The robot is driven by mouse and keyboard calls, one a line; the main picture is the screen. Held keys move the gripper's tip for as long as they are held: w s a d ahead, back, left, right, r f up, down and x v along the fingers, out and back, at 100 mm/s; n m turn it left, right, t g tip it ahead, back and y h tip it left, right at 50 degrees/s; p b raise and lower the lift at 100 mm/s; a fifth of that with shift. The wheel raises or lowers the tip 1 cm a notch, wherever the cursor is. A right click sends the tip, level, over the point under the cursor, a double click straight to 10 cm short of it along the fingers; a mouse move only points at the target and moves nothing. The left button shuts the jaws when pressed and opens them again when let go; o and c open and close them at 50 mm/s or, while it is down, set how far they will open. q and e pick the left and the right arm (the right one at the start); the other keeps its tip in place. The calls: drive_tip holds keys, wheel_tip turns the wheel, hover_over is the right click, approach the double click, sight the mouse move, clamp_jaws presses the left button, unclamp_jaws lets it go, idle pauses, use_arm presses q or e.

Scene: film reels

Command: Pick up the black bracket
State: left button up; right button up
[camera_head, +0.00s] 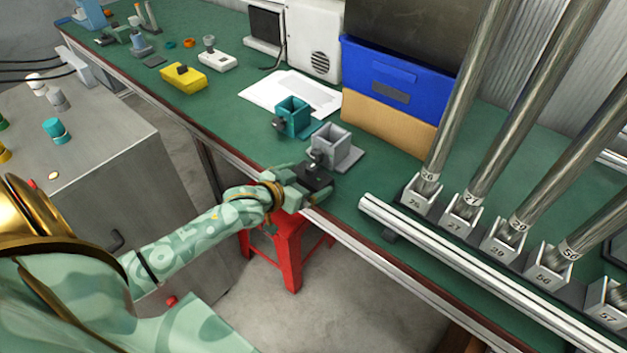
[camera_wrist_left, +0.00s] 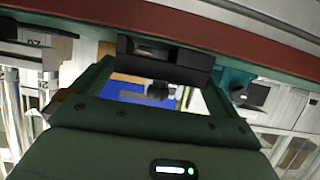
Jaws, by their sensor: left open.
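The black bracket (camera_head: 316,176) lies near the front edge of the green bench, in front of the grey open box fixture. My left gripper (camera_head: 306,183) reaches in over the bench edge, with its jaws open at the bracket. In the left wrist view the dark bracket (camera_wrist_left: 165,52) shows just beyond the space between my open fingers (camera_wrist_left: 160,80). I cannot tell whether the fingers touch it. Part of the bracket is hidden by the gripper in the head view. My right gripper is not in view.
A grey box fixture (camera_head: 334,147) and a teal one (camera_head: 292,117) stand close behind the bracket. A metal rail (camera_head: 470,272) with numbered holders and tall tubes blocks the right. A blue bin (camera_head: 395,85) stands behind. A red stool (camera_head: 288,250) is below the edge.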

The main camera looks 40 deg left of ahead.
sight(316, 174)
use_arm(q)
drive_tip(key=b+x, duration=0.1)
drive_tip(key=x, duration=0.1)
drive_tip(key=b+x, duration=0.1)
drive_tip(key=x, duration=0.1)
drive_tip(key=shift+w+f, duration=0.15)
drive_tip(key=shift+f, duration=0.2)
drive_tip(key=shift+w+b, duration=0.25)
drive_tip(key=shift+b, duration=0.1)
drive_tip(key=shift+r, duration=0.2)
drive_tip(key=c, duration=0.9)
drive_tip(key=shift+o, duration=0.2)
drive_tip(key=shift+r, duration=0.1)
